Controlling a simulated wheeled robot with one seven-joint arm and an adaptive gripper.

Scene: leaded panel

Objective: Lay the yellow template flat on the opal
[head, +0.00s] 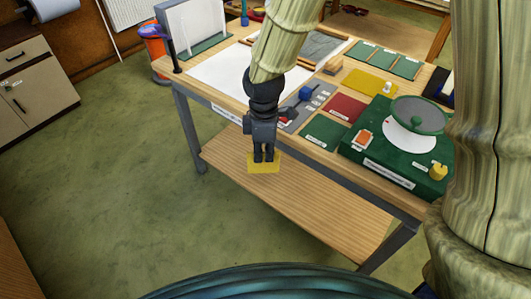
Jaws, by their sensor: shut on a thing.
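My gripper (263,159) points down in front of the workbench's near edge, its dark fingers close together. A small flat yellow piece, the yellow template (253,168), is at its fingertips, and the gripper is shut on it. It appears roughly level and held in the air, against the lower shelf in the picture. The fingers hide part of it. I cannot tell which piece is the opal. A pale, partly covered round (406,139) lies on the green machine at the right, and a large white sheet (225,80) lies at the bench's left.
The workbench (205,94) carries a grey tool mat, a red panel (345,108), green panels (325,131) and a yellow sheet (369,83) with a white knob. The green machine (385,165) fills the right front corner. The lower shelf (310,197) looks bare.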

